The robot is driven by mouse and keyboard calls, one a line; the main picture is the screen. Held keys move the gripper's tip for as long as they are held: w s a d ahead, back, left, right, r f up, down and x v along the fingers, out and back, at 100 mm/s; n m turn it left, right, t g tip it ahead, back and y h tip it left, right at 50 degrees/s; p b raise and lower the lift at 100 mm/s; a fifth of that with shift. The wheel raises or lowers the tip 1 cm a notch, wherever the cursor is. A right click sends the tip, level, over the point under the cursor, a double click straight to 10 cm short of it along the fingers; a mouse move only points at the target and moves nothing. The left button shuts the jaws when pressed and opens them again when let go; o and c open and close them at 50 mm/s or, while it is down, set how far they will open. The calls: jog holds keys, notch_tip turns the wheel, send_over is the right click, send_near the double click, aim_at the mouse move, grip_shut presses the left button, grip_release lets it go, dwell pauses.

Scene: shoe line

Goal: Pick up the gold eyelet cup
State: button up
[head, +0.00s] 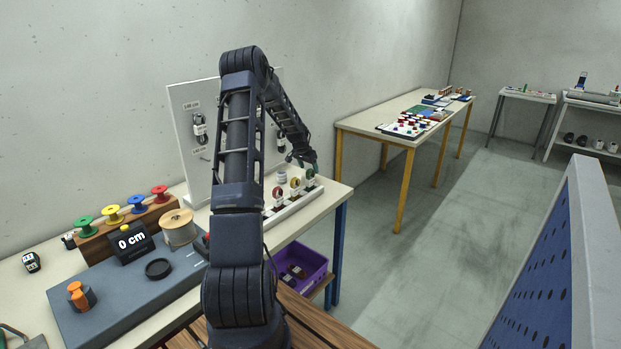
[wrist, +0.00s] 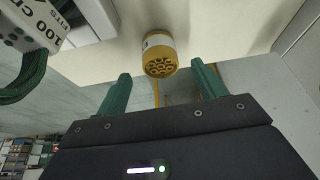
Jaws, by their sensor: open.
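The gold eyelet cup (wrist: 159,62) shows in the wrist view as a short gold cylinder with a pale band and several holes in its near end. My gripper (wrist: 161,69) has two green fingers, spread apart. In the picture the cup lies between and just beyond the fingertips, with a gap on each side, and they do not hold it. In the head view my gripper (head: 304,162) is above the far end of the near table; I cannot make out the cup there for sure.
A white rack (head: 296,205) with coloured round pieces stands close below my gripper. A white panel (head: 196,130) with hanging laces stands behind my arm. A purple crate (head: 305,262) is below the table.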

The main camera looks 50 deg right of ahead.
jog(key=shift+x, duration=2.95)
jog(key=shift+d+r, duration=0.15)
jog(key=shift+c, duration=0.2)
jog(key=c, duration=1.1)
